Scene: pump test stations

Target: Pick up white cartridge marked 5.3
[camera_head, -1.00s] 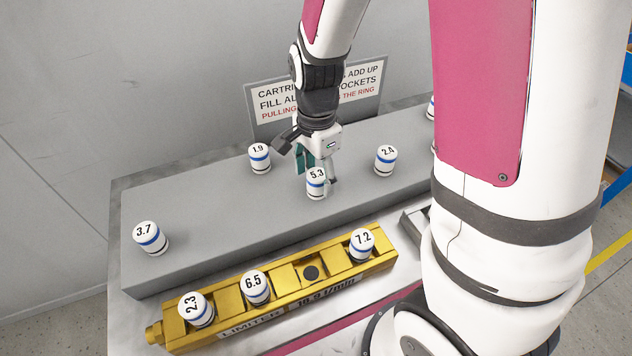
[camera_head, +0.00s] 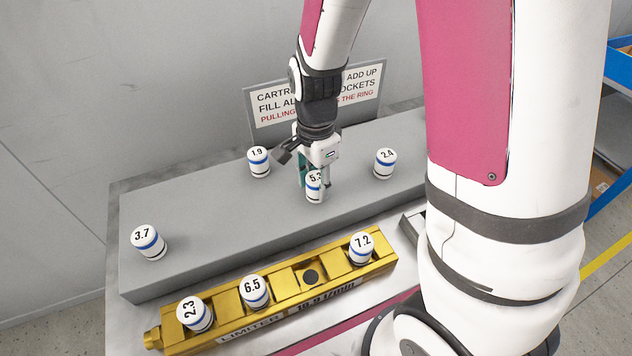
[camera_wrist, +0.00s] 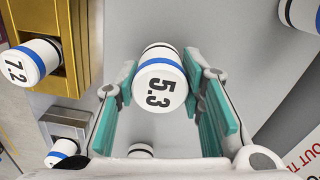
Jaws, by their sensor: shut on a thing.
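The white cartridge marked 5.3 (camera_head: 314,192) has a blue band and stands upright on the grey raised block (camera_head: 215,225). My gripper (camera_head: 314,180) is over it, pointing down. In the wrist view the cartridge (camera_wrist: 160,85) lies between the teal pads of my gripper (camera_wrist: 163,95), with a finger on each side. My gripper is shut on this cartridge. In the head view a finger hides part of its label. I see no clear gap between its base and the block.
On the block stand cartridges 1.9 (camera_head: 258,162), 2.4 (camera_head: 385,163) and 3.7 (camera_head: 148,242). The yellow manifold (camera_head: 290,295) in front holds 2.3 (camera_head: 195,314), 6.5 (camera_head: 255,292) and 7.2 (camera_head: 361,248), with one socket (camera_head: 311,277) empty. A sign (camera_head: 365,92) stands behind.

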